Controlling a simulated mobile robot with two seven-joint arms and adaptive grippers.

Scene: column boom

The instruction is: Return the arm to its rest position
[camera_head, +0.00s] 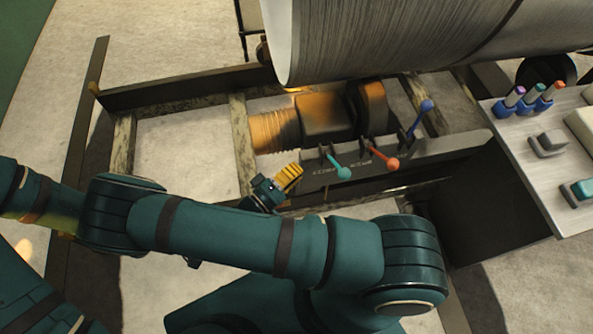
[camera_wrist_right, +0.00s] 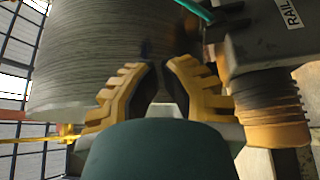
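My right gripper (camera_head: 296,170) has yellow ridged fingers and shows just behind my dark green arm, left of the lever panel. In the right wrist view its two fingers (camera_wrist_right: 160,68) stand apart with a narrow gap, and no object shows between them. The green arm spans the lower part of the head view, from the left edge to a bent joint at the right, and hides part of the wrist. My left gripper is not seen.
A lever panel (camera_head: 412,158) carries a teal knob (camera_head: 343,173), a red knob (camera_head: 392,164) and a blue knob (camera_head: 426,105). Behind it are an orange ribbed motor (camera_head: 275,131) and a large grey drum (camera_head: 390,35). A console (camera_head: 520,150) stands at right. Bare floor (camera_head: 165,45) lies upper left.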

